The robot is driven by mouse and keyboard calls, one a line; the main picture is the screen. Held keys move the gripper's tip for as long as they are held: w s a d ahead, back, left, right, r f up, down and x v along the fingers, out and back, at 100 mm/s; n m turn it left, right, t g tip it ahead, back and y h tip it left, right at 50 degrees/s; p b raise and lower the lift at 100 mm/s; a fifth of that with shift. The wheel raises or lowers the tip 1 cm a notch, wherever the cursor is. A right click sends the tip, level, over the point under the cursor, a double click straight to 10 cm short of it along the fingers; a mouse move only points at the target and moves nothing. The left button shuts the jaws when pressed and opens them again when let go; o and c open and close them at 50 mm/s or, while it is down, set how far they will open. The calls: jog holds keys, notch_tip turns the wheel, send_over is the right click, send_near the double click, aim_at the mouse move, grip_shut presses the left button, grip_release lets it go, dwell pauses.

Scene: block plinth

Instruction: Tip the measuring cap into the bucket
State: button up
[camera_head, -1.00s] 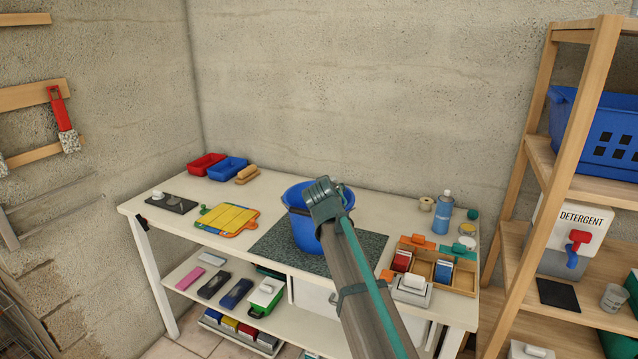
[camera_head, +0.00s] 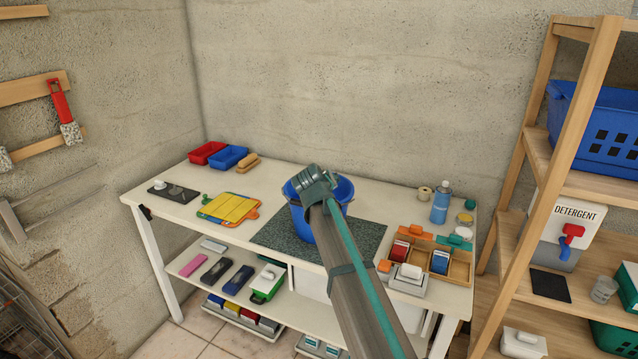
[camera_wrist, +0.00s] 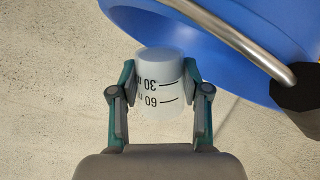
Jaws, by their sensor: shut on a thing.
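The measuring cap (camera_wrist: 160,85) is a pale, translucent cup marked 30 and 60, its printing upside down in the wrist view. My gripper (camera_wrist: 160,92) is shut on it, one finger on each side. The blue bucket (camera_wrist: 200,45) with its metal handle fills the upper right of the wrist view, beside and beyond the cap. In the head view the bucket (camera_head: 302,222) stands on a dark mat, and my wrist is in front of its rim. My wrist hides the fingers and cap there. I cannot tell whether anything is in the cap.
The speckled dark mat (camera_head: 272,236) lies on the white workbench (camera_head: 160,211). A yellow board (camera_head: 228,207) lies left, with red and blue bins behind. A blue bottle (camera_head: 441,207) and a wooden organiser (camera_head: 459,272) stand right. A shelf with a detergent dispenser (camera_head: 570,230) is further right.

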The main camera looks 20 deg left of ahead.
jog(key=shift+w+a+r+n+g+h+p, duration=0.1)
jog(key=shift+r+n+g+h+p, duration=0.3)
jog(key=shift+p, duration=1.35)
jog(key=shift+s+a+r+n+g+h+p, duration=0.15)
jog(key=shift+r+n+h+p, duration=0.4)
jog(key=shift+p, duration=1.15)
jog(key=shift+w+a+r+n+g+h+p, duration=0.15)
jog(key=shift+r+n+g+h+p, duration=0.4)
jog(key=shift+p, duration=1.2)
dwell(2.8)
